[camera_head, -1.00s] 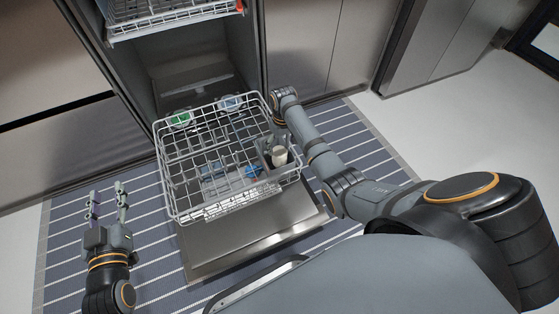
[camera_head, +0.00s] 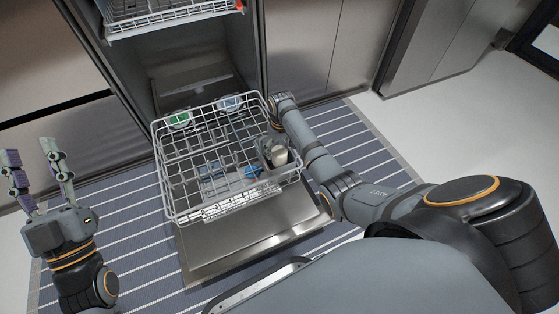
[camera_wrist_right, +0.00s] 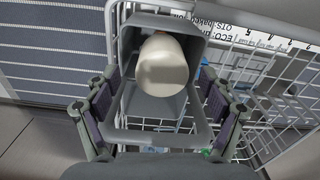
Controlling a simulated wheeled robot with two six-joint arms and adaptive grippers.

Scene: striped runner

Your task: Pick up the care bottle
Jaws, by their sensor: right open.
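The care bottle seems to be the cream-white rounded cylinder (camera_head: 280,156) standing in a grey cutlery basket (camera_head: 266,143) at the right side of the lower rack. In the right wrist view the bottle (camera_wrist_right: 162,66) leans toward the far end of the basket (camera_wrist_right: 195,128); its lower part is hidden. My right gripper (camera_wrist_right: 165,108) is open and empty, its fingers to either side of the basket's near end. In the head view its fingers are mostly hidden at the rack's right edge. My left gripper (camera_head: 32,162) is open and empty at the far left, away from the rack.
The white wire rack (camera_head: 190,160) sits above the open dishwasher door (camera_head: 245,240). It holds a green item (camera_head: 180,119), a blue item (camera_head: 230,103) and other blue items lower down. An upper rack (camera_head: 165,22) is above. A striped runner (camera_head: 130,215) lies underneath.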

